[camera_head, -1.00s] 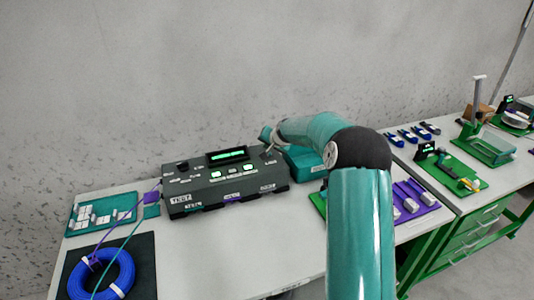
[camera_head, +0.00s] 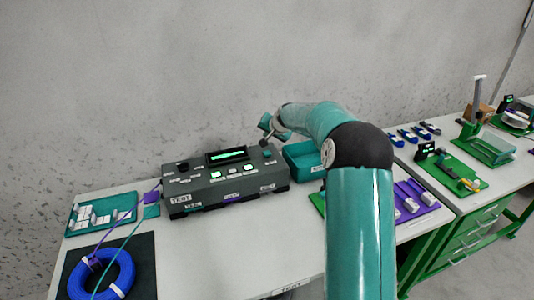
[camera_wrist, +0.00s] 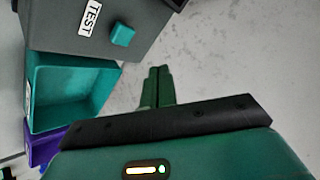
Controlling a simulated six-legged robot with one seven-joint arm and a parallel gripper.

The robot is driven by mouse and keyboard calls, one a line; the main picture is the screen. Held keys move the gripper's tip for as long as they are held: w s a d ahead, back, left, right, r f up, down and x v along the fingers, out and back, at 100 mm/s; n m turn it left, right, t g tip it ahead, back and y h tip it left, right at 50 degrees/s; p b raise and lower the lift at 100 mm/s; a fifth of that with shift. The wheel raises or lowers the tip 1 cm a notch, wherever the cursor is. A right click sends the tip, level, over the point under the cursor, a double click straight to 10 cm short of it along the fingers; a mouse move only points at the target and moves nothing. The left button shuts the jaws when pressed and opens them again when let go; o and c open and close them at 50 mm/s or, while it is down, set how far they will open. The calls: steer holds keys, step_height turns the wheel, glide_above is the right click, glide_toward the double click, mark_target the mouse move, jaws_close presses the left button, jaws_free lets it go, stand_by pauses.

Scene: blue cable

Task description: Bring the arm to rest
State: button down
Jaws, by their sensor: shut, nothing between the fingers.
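My arm reaches out from the lower right in the head view, with its end beside the right end of the dark test box (camera_head: 225,188). My gripper (camera_wrist: 160,72) is in the wrist view, its two green fingers closed together with nothing between them. It is over bare grey surface, apart from the test box (camera_wrist: 85,22) and the teal bin (camera_wrist: 70,90). In the head view the gripper end is small and its fingers are hard to make out. The blue cable coil (camera_head: 100,275) lies on a black mat at the front left.
A teal tray (camera_head: 75,222) with white parts lies left of the test box. The teal bin stands right of the box, close to my arm. A green board with purple parts (camera_head: 415,200) and a second table with several fixtures are farther right. The middle front table is clear.

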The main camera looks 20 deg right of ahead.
stand_by(0.6)
steer(key=s+a+r+n+g, duration=0.1)
steer(key=s+a+r+n, duration=0.1)
steer(key=s+a+r, duration=0.35)
steer(key=s+a+r+n, duration=0.1)
steer(key=s+a+r, duration=0.2)
steer(key=s, duration=0.6)
steer(key=s+a+r+n+g, duration=0.1)
steer(key=s+a+r+n, duration=0.1)
steer(key=s+a+r, duration=0.4)
steer(key=s+a+f+n, duration=0.1)
steer(key=s+f, duration=0.1)
steer(key=s, duration=1.3)
steer(key=s+f+n+g, duration=0.1)
steer(key=s+f+n, duration=0.1)
steer(key=s, duration=1.3)
steer(key=shift+a+f+g+h, duration=0.2)
steer(key=shift+a+g+h, duration=0.1)
steer(key=shift+a+h, duration=0.1)
steer(key=shift+a, duration=0.1)
